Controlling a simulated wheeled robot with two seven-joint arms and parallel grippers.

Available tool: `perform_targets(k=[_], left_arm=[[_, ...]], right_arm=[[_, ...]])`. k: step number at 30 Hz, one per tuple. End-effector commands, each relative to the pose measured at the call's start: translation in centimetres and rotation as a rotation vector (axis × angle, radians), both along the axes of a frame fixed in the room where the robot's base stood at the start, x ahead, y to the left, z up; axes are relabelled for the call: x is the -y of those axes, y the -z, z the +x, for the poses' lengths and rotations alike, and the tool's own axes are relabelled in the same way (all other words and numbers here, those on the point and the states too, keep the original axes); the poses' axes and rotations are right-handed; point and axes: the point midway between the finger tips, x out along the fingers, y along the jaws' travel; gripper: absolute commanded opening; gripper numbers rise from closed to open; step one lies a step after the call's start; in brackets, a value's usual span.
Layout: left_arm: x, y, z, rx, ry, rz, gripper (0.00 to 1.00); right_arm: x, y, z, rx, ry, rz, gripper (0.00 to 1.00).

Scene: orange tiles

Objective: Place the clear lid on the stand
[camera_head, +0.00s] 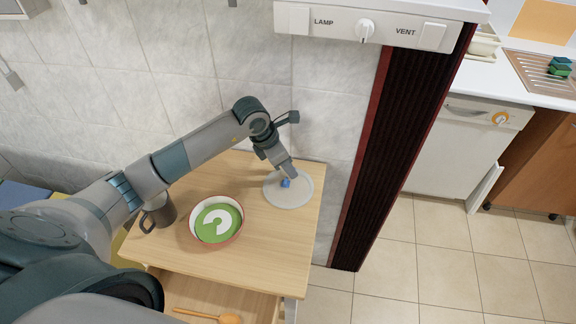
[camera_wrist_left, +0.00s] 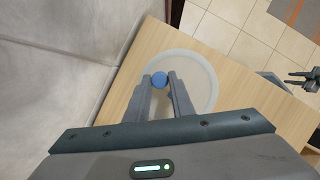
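The clear lid (camera_head: 299,199) is a pale round disc with a blue knob (camera_head: 285,183). It lies flat near the back right corner of the wooden table. It also shows in the left wrist view (camera_wrist_left: 205,70). My left gripper (camera_head: 289,174) points down at the knob. In the left wrist view the gripper's fingers (camera_wrist_left: 160,80) lie on both sides of the blue knob, which fills the gap between them. My right gripper (camera_wrist_left: 311,76) shows small at the right edge of that view, its fingers apart. I cannot make out a separate stand.
A bowl with a green and white inside (camera_head: 237,222) and a dark mug (camera_head: 158,213) stand left of the lid on the table (camera_head: 257,254). A tiled wall (camera_head: 180,60) is close behind. A dark red-edged panel (camera_head: 400,130) rises at the right. An orange spoon (camera_head: 228,318) lies below.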

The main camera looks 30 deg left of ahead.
Motion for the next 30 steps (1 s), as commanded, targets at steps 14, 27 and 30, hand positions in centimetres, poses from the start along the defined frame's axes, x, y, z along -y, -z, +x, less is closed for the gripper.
perform_targets(k=[14,27,30], left_arm=[[0.0,-0.2,0.0,0.0,0.0,0.0,0.39],[-1.4,-5.0,-1.4,0.004,0.001,0.001,0.39],[-1.8,-6.7,-2.0,0.004,0.0,0.002,0.39]], right_arm=[[0.0,-0.3,0.0,0.001,0.0,0.0,0.31],[0.0,1.6,0.1,0.001,0.0,0.0,0.31],[0.0,2.1,0.1,0.001,0.0,0.0,0.31]])
